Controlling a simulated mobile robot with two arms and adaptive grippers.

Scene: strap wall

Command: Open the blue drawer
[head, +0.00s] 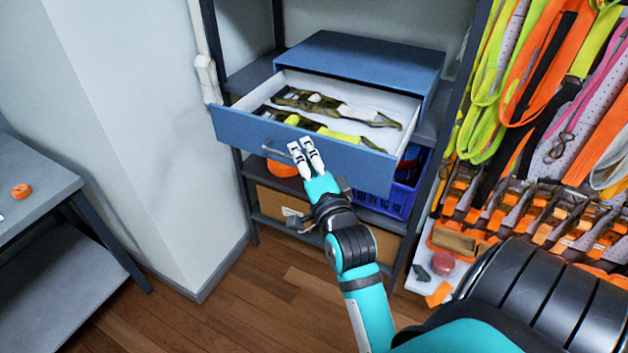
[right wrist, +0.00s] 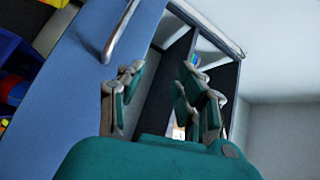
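The blue drawer (head: 355,165) is pulled well out of its blue cabinet (head: 375,60) on the shelf rack. Its white inside shows, with dark olive and yellow-green strap-like items (head: 320,105) lying in it. My right gripper (head: 304,157) is in front of the drawer front, close to the silver handle (head: 277,152). In the right wrist view its fingers (right wrist: 160,95) are apart with nothing seen between them. There the handle (right wrist: 120,30) lies beyond and left of the fingers, along the blue drawer front (right wrist: 75,75). My left gripper is not in view.
Below the drawer are a blue crate (head: 392,198), an orange item (head: 281,168) and a cardboard box (head: 280,205). A wall of coloured straps (head: 540,90) stands right. A grey table (head: 30,185) is at left. Wooden floor (head: 230,300) is open between.

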